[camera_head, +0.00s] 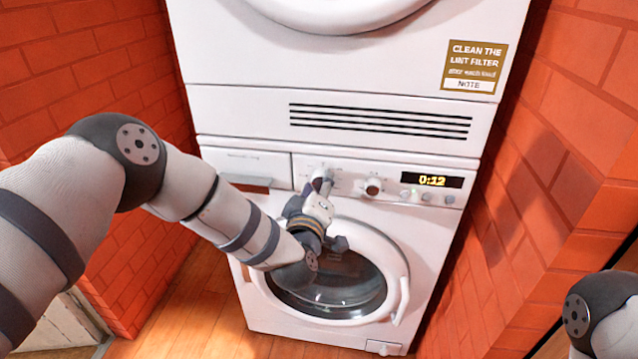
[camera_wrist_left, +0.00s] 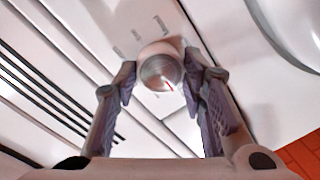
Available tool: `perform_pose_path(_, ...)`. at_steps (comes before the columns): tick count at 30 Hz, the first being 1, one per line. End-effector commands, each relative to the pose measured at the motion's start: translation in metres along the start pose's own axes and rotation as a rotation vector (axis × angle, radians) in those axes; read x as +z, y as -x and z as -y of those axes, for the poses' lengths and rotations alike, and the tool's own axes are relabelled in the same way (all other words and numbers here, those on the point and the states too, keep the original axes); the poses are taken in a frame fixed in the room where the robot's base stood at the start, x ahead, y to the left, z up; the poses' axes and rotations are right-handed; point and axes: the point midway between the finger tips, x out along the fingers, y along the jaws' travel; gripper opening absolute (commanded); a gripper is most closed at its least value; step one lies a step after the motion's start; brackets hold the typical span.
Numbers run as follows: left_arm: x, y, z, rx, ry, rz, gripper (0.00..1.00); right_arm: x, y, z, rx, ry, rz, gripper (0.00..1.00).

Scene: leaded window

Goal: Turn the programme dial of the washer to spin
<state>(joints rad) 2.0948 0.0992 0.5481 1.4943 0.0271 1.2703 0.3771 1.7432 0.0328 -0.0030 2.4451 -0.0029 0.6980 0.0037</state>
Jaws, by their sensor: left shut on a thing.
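The washer (camera_head: 437,250) is the lower white machine of a stack. Its left round dial (camera_head: 322,174), apparently the programme dial, is partly hidden by my left gripper (camera_head: 314,188). In the left wrist view the silver-faced dial (camera_wrist_left: 160,72) sits between the two fingers of my left gripper (camera_wrist_left: 161,79), which is shut on it. A small red pointer mark shows on the dial's face. Faint marks surround the dial, too blurred to read. My right gripper is out of view.
A second knob (camera_head: 373,186), a display (camera_head: 432,181) reading 0:12 and several small buttons are to the right on the panel. A detergent drawer (camera_head: 247,167) is on the left. The round door (camera_head: 398,262) is below. Brick walls (camera_head: 535,190) flank the machines closely.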

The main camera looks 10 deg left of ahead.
Motion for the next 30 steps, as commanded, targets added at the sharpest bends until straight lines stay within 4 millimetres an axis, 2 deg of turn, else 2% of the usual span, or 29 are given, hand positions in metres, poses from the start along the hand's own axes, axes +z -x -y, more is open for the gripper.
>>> perform_pose_path(1,-0.003,-0.001,-0.005,0.005,-0.044,-0.009,0.1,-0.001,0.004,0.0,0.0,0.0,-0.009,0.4)
perform_pose_path(15,-0.001,-0.001,-0.004,-0.015,-0.469,-0.037,0.1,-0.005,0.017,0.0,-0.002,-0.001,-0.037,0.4)
perform_pose_path(30,-0.001,-0.001,-0.003,-0.029,-0.723,-0.054,0.1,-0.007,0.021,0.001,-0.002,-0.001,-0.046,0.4)
